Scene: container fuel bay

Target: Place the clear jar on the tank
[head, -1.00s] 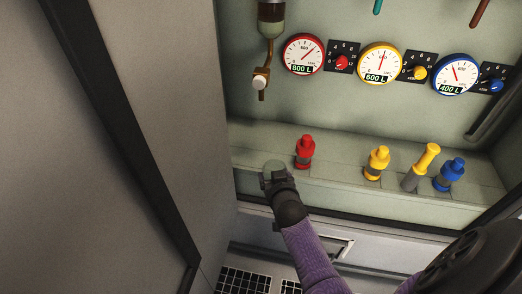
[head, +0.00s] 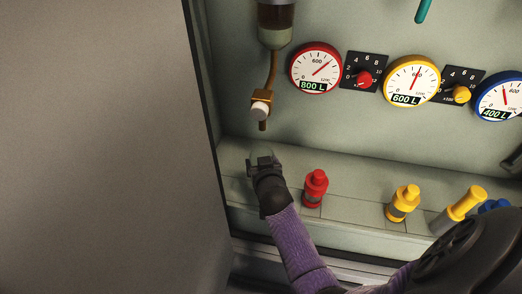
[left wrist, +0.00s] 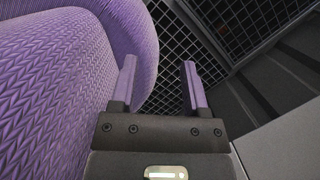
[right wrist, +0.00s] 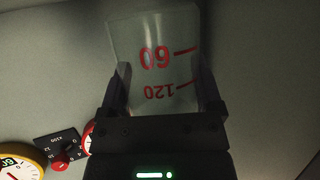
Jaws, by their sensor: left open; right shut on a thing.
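The clear jar (right wrist: 150,45) has red marks reading 60 and 120, which appear inverted in the right wrist view. My right gripper (right wrist: 164,82) is shut around it. In the head view my right gripper (head: 264,162) is over the pale green ledge, below the brass tap with a white knob (head: 260,108). There the jar is only faintly visible and mostly hidden by the gripper. I cannot tell which surface is the tank; the ledge (head: 350,210) may be its top. My left gripper (left wrist: 160,82) is open and empty, seen only in the left wrist view.
A red fitting (head: 315,188) stands on the ledge right of my right gripper. A yellow fitting (head: 403,203) and a grey post with yellow top (head: 460,208) stand farther right. Round gauges (head: 316,68) line the back wall. A grey panel (head: 100,150) closes off the left.

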